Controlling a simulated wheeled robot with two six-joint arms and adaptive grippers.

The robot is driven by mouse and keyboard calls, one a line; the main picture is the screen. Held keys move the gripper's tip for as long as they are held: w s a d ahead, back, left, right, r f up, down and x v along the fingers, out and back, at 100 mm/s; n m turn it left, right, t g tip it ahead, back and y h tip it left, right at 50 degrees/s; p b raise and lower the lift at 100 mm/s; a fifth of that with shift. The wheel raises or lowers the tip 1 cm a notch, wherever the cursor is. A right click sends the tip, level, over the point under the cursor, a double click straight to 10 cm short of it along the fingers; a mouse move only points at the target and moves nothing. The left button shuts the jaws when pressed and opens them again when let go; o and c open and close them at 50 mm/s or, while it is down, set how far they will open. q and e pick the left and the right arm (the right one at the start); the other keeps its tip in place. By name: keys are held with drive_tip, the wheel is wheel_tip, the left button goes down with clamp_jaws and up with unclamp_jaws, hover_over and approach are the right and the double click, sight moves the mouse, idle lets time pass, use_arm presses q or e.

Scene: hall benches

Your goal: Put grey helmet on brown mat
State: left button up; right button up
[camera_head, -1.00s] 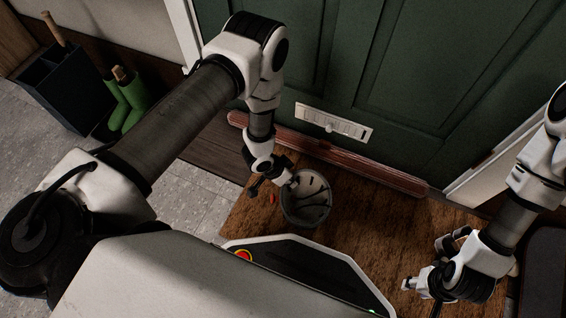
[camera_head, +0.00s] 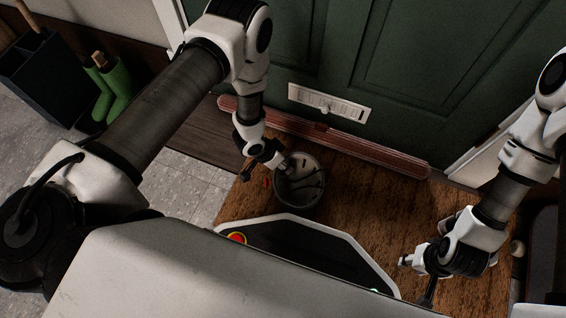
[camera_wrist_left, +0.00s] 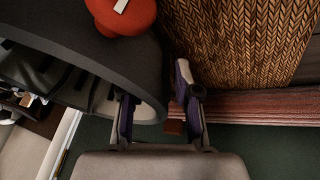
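The grey helmet (camera_head: 312,196) is bowl-shaped in the head view, its opening turned up and dark straps inside. My left gripper (camera_head: 282,167) is shut on its rim at the upper left. In the left wrist view the helmet's dark shell (camera_wrist_left: 120,62) fills the upper left, with the left gripper's fingers (camera_wrist_left: 157,108) on either side of its rim. An orange-red round part (camera_wrist_left: 124,14) shows beside the shell. The brown mat (camera_head: 365,205) lies below, before the door; I cannot tell whether the helmet touches it. My right gripper (camera_head: 420,250) is over the mat's right part; its fingers are unclear.
A green door (camera_head: 430,60) with a reddish sill (camera_head: 370,158) borders the mat at the back. Green boots (camera_head: 112,88) and a dark bin (camera_head: 45,80) stand at the left. The mat between the helmet and my right gripper is clear.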

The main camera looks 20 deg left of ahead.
use_arm(q)
drive_tip(key=shift+r, duration=0.2)
drive_tip(key=p+v, duration=0.6)
drive_tip(key=v, duration=0.6)
